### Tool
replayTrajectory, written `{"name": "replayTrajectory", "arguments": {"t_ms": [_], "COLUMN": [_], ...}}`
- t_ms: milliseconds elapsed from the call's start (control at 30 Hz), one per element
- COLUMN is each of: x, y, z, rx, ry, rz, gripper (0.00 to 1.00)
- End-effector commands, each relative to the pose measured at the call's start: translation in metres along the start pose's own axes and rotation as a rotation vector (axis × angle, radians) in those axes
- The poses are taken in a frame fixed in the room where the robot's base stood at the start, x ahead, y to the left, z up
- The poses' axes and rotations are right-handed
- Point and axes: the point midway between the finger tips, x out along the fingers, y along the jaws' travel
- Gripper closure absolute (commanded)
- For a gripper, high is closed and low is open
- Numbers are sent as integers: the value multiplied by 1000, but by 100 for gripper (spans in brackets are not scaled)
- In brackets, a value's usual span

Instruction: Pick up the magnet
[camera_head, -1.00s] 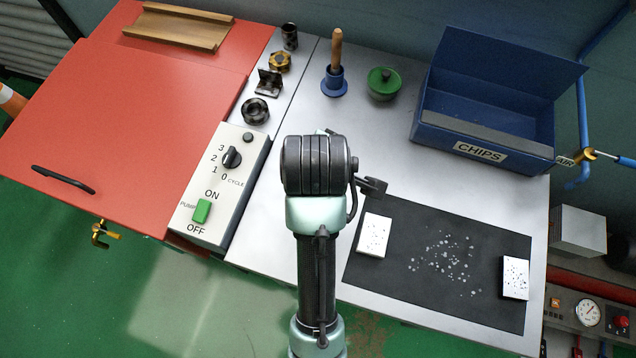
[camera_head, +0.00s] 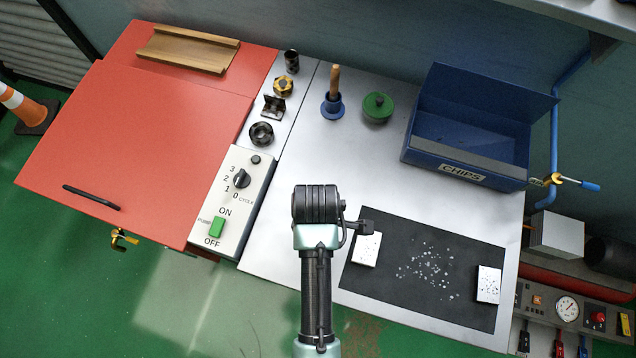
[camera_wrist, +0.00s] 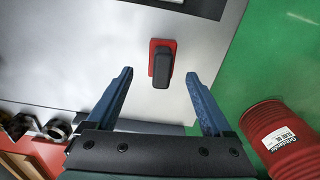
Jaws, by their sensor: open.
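What looks like the magnet (camera_wrist: 164,62), a red base plate with a black handle block, lies on the bare grey metal top in the wrist view. My gripper (camera_wrist: 160,76) is open, with its two blue fingers apart and nothing held. The magnet shows between and just beyond the fingertips; the height of the fingers above it is hard to tell. In the head view the magnet is not visible, probably hidden by my arm, and my fingers are hidden too.
A dark mat (camera_head: 385,282) with two white blocks and chips lies right of my arm. The blue chips bin (camera_head: 462,173), green-knobbed piece (camera_head: 377,107) and wooden-handled tool (camera_head: 333,94) stand behind. A control box (camera_head: 235,205) is left. A red ribbed container (camera_wrist: 282,140) stands over green floor.

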Motion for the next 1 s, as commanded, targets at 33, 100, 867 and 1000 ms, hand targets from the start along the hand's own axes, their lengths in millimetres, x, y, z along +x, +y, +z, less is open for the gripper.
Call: {"name": "replayTrajectory", "arguments": {"t_ms": [33,100,867,1000], "x": [2,6,54,54], "y": [0,-1,-3,-3], "z": [0,1,4,4], "rx": [0,1,1,1], "ry": [0,0,1,1], "rz": [0,-1,2,2], "gripper": [15,15,29,55]}}
